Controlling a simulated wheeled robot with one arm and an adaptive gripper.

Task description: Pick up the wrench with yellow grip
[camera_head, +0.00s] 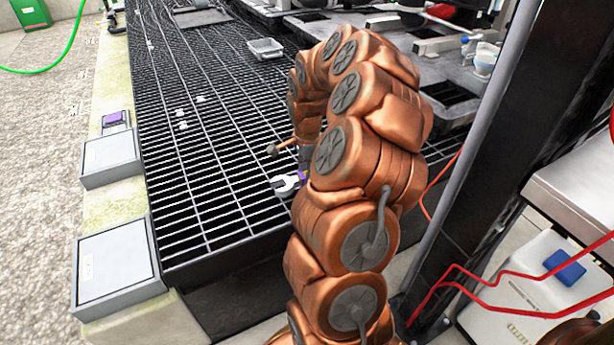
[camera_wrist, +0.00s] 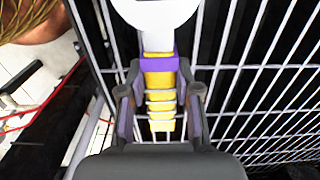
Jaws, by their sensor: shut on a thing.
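The wrench shows in the wrist view, with a yellow ribbed grip (camera_wrist: 161,97), a purple collar and a pale metal head at the top edge. My gripper (camera_wrist: 160,85) is shut on the yellow grip, with one finger on each side. In the head view the open-ended silver head of the wrench (camera_head: 286,183) sticks out to the left of my copper-coloured arm over the black grating. A bit of purple shows beside it. My arm hides the rest of the wrench and most of my gripper there. I cannot tell whether the wrench touches the grating.
The black grating (camera_head: 190,150) is mostly clear, with a small grey tray (camera_head: 265,48) farther back. Grey boxes (camera_head: 117,264) stand along its left edge. A dark post (camera_head: 475,150) and red cables (camera_head: 500,283) are close on the right, near a white box (camera_head: 535,290).

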